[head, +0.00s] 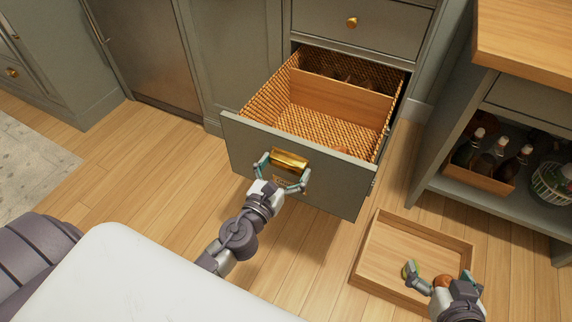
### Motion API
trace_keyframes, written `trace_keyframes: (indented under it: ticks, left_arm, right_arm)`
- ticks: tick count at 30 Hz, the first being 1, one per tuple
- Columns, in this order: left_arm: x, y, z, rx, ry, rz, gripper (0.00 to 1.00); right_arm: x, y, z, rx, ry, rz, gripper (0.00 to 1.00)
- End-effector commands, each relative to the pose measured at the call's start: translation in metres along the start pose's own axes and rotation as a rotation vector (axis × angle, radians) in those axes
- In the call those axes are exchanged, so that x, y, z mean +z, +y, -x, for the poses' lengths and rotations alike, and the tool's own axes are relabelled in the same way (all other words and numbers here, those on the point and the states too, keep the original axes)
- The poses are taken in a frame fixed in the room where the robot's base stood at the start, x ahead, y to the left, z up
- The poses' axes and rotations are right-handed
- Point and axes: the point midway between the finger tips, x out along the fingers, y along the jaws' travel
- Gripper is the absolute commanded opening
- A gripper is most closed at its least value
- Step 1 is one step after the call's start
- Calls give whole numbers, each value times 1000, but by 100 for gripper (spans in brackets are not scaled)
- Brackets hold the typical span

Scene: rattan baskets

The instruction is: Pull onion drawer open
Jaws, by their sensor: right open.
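The grey-green drawer (330,186) stands pulled out from the cabinet. It has a woven rattan lining (330,130), and a wooden divider (343,100) crosses it. A few dark items lie behind the divider, too shaded to name. A label under the handle is partly hidden by the gripper. My right gripper (440,276) is open above the right side of a wooden tray. A round orange-brown item (443,281), perhaps an onion, shows between its fingers.
The shallow wooden tray (372,240) lies on the floor, right of the drawer. A closed drawer (375,18) is above the open one. At the right stands an island with a wooden top (525,40), bottles (500,147) and a basket (550,183). Bare floor lies left of the drawer.

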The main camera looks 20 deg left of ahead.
Motion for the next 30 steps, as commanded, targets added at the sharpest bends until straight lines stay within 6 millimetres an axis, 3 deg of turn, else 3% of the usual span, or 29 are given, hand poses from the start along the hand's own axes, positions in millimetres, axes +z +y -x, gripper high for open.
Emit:
trace_keyframes:
  ticks: [10, 24, 30]
  left_arm:
    - [0, 0, 9, 1, 1, 1, 100]
    - [-1, 0, 97, -4, 4, -4, 100]
    - [0, 0, 117, -1, 1, -1, 100]
  right_arm:
    - [-2, -1, 1, -1, 4, -2, 100]
    - [-1, 0, 1, 0, 2, -1, 100]
    - [-1, 0, 1, 1, 2, -1, 100]
